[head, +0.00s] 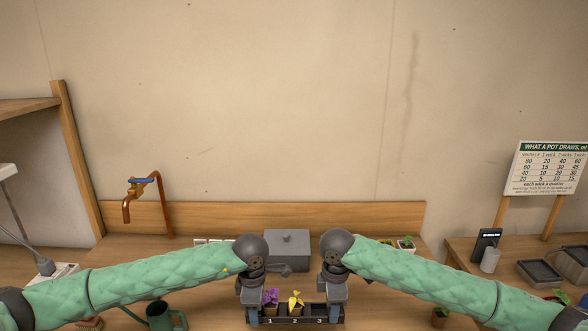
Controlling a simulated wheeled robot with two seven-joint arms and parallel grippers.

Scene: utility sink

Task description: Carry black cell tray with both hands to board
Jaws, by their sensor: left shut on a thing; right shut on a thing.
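The black cell tray (295,320) is at the bottom middle of the head view, with numbered cells along its front. A purple plant (271,297) and a yellow plant (295,300) stand in its cells. My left gripper (254,314) is shut on the tray's left end. My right gripper (335,312) is shut on its right end. The tray looks about level; whether it is clear of the wooden counter is hard to tell. I cannot make out which surface is the board.
A grey lidded box (288,249) stands behind the tray. A copper tap (150,190) is at back left, a green watering can (162,316) at front left. Small potted plants (405,243) stand behind my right arm. A side table at right holds dark trays (540,271) and a sign (548,168).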

